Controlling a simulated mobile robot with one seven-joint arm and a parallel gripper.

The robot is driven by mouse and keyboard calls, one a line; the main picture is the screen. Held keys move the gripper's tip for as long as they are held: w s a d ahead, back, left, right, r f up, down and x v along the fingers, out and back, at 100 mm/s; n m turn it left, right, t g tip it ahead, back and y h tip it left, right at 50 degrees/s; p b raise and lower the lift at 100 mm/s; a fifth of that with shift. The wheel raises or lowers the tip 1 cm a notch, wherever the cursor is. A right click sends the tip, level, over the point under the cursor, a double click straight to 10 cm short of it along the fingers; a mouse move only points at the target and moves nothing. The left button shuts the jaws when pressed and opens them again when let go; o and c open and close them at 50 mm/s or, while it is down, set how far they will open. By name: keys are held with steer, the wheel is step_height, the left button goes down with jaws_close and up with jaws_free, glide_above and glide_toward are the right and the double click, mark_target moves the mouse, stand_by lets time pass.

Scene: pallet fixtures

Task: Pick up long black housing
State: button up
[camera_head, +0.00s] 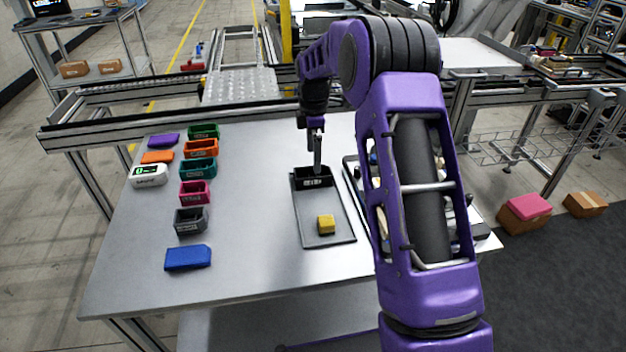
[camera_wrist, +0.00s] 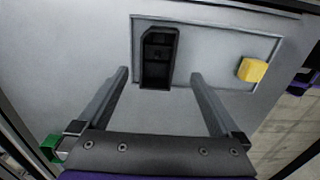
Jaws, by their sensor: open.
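The long black housing (camera_head: 314,177) lies at the far end of a dark-rimmed pallet (camera_head: 331,239) on the table. In the wrist view the black housing (camera_wrist: 159,58) shows as an open, hollow box with one cut corner, just ahead of and between my fingers. My gripper (camera_head: 317,150) is above the housing in the head view, pointing down. In the wrist view my gripper (camera_wrist: 160,80) is open and empty, with one finger on each side of the housing's near end. I cannot tell the exact height gap.
A yellow block (camera_head: 326,224) lies on the near part of the pallet. Coloured housings, such as the green one (camera_head: 204,131) and the pink one (camera_head: 194,193), stand in a column at the left. A blue lid (camera_head: 188,257) lies near the front. The table between them is clear.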

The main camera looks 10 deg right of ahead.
steer(key=shift+w+f, duration=0.2)
steer(key=shift+f, duration=3.25)
steer(key=shift+r, duration=0.1)
steer(key=c, duration=1.5)
